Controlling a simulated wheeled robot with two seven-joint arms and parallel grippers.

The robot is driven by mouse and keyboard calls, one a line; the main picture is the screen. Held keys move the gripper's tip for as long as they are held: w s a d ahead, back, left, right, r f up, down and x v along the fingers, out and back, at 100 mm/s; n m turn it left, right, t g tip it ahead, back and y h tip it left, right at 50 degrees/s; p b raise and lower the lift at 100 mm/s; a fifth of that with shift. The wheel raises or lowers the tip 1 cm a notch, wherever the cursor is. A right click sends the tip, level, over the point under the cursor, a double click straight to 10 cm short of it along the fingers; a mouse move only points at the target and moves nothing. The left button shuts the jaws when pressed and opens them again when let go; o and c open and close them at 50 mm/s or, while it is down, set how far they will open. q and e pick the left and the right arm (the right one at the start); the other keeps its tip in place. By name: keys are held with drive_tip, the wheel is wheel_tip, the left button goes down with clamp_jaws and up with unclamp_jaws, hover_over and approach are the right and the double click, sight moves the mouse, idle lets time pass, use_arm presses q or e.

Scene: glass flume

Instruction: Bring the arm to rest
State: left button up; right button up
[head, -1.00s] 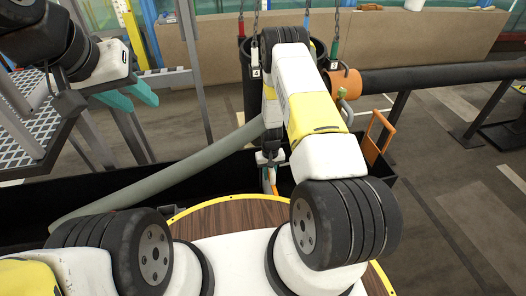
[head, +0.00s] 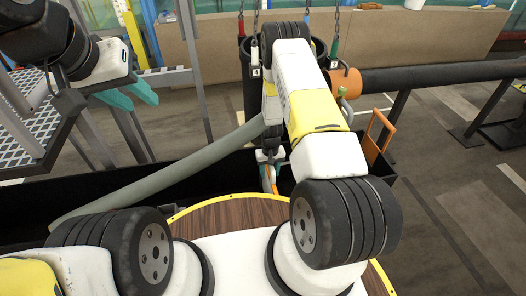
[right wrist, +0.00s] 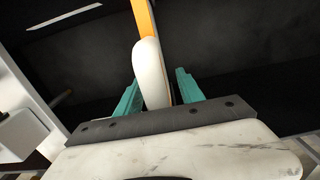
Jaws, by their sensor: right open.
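My right arm reaches forward and down over the black trough, and its gripper (head: 270,172) shows small and partly hidden beyond the forearm. In the right wrist view this gripper (right wrist: 158,77) has its two teal fingers apart. A white rounded piece with an orange strip (right wrist: 146,65) stands between the fingers, nearer the left one; I cannot tell whether it touches that finger. My left gripper (head: 130,96) is at the upper left in the head view, raised beside a grey frame, with its teal fingers apart and nothing between them.
A long black trough (head: 215,185) lies below, with a grey hose (head: 170,172) across it. A dark bin (head: 257,85) with hanging chains stands behind my right forearm. A black pipe (head: 430,77) with an orange end runs right. A grated platform (head: 25,120) is at left.

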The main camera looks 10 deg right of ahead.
wheel_tip(320, 180, up, 7)
drive_tip(key=shift+f, duration=0.2)
wheel_tip(320, 180, up, 33)
drive_tip(key=s+a+t+y, duration=0.1)
drive_tip(key=s+t, duration=0.1)
drive_tip(key=t, duration=0.1)
drive_tip(key=s+r+t, duration=0.1)
drive_tip(key=s+r, duration=0.7)
drive_tip(key=s, duration=0.3)
drive_tip(key=s+a+r+t+y, duration=0.1)
drive_tip(key=s+r+t, duration=0.1)
drive_tip(key=s+r, duration=0.6)
drive_tip(key=shift+s+r, duration=0.4)
drive_tip(key=shift+s, duration=1.15)
drive_tip(key=shift+a, duration=0.1)
